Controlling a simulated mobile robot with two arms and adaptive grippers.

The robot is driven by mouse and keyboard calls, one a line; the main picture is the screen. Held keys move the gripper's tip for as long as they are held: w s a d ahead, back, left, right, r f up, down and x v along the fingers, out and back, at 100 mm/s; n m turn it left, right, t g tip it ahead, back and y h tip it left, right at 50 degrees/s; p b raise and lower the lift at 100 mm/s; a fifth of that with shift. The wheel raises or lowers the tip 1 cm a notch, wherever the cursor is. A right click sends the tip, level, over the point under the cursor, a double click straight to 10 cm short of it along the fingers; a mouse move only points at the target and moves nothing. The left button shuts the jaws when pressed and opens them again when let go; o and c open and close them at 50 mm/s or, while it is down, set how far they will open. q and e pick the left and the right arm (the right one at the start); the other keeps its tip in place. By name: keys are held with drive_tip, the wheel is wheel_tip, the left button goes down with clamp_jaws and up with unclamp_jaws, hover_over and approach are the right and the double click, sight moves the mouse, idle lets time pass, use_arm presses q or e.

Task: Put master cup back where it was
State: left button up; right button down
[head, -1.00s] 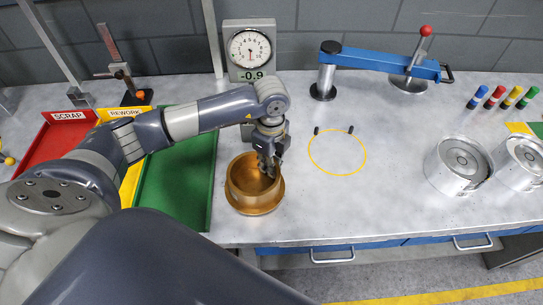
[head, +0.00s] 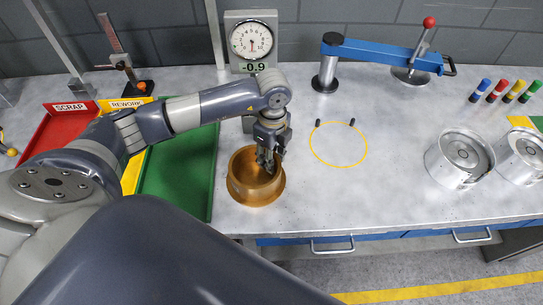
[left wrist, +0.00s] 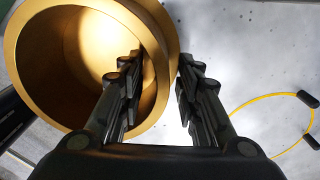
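The master cup (head: 238,192) is a hollow brass-coloured cup at the front of the bench, beside the green tray. It also shows in the left wrist view (left wrist: 35,60), mouth toward the camera. My left gripper (head: 266,162) reaches down at its right side. A yellow ring mark (head: 366,145) lies empty to the right. My right gripper is out of view.
A dial gauge (head: 251,40) reading -0.9 stands behind. The green tray (head: 180,175) and red scrap tray (head: 45,140) are at left. Two black pegs (head: 351,122) border the ring. A blue lever arm (head: 385,53) stands behind it; metal drums (head: 460,158) are at right.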

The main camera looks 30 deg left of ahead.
use_arm(q)
wheel_tip(320, 180, up, 11)
drive_tip(key=b, duration=0.3)
drive_tip(key=shift+w+f, duration=0.15)
drive_tip(key=shift+r, duration=0.55)
